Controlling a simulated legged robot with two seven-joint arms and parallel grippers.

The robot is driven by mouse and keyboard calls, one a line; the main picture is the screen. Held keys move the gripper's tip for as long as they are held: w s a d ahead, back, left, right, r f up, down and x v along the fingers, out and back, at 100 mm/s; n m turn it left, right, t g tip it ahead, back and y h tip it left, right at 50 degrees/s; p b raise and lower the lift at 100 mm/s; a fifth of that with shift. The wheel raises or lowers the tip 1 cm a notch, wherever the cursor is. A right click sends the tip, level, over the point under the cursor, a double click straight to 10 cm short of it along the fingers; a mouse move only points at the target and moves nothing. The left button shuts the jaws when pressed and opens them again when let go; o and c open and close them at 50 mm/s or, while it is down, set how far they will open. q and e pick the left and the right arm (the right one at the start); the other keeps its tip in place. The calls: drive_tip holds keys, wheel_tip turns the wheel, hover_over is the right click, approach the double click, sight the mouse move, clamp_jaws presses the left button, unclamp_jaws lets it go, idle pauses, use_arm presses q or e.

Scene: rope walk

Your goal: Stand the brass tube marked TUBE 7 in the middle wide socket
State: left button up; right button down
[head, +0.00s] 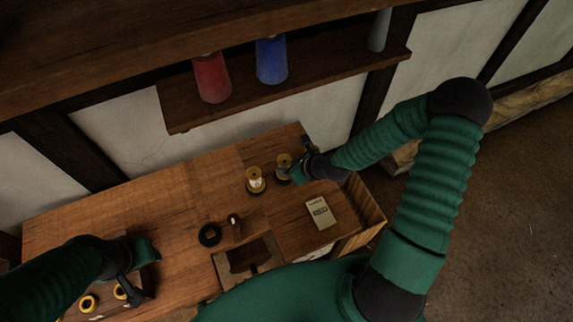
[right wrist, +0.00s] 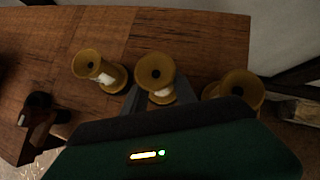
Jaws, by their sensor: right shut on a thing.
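Several brass, spool-shaped pieces with flared ends stand near the table's back right. My right gripper (head: 291,171) is shut on the middle brass piece (head: 283,161); in the right wrist view its fingers lie on either side of this piece (right wrist: 155,72), which bears a pale label. A second brass piece (head: 256,181) stands to its left in the head view, and a third (right wrist: 240,88) shows at the right in the wrist view. No label is readable. Two yellow rings (head: 88,303) lie at the front left by my left gripper (head: 139,277), whose opening is unclear. I cannot make out the middle wide socket.
A pale card (head: 320,212), a black ring (head: 209,234), a small wooden piece (head: 236,227) and a dark recessed tray (head: 226,276) occupy the table's right half. A shelf (head: 178,119) above holds red (head: 211,80) and blue (head: 271,61) objects. The table's middle left is clear.

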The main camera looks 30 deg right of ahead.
drive_tip(key=shift+a, duration=0.1)
idle(0.4)
drive_tip(key=shift+p, duration=0.3)
drive_tip(key=shift+f+b, duration=0.3)
drive_tip(key=shift+f, duration=0.1)
drive_tip(key=c, duration=1.3)
unclamp_jaws()
drive_tip(key=shift+o, duration=0.2)
drive_tip(key=p+v, duration=1)
drive_tip(key=v, duration=0.1)
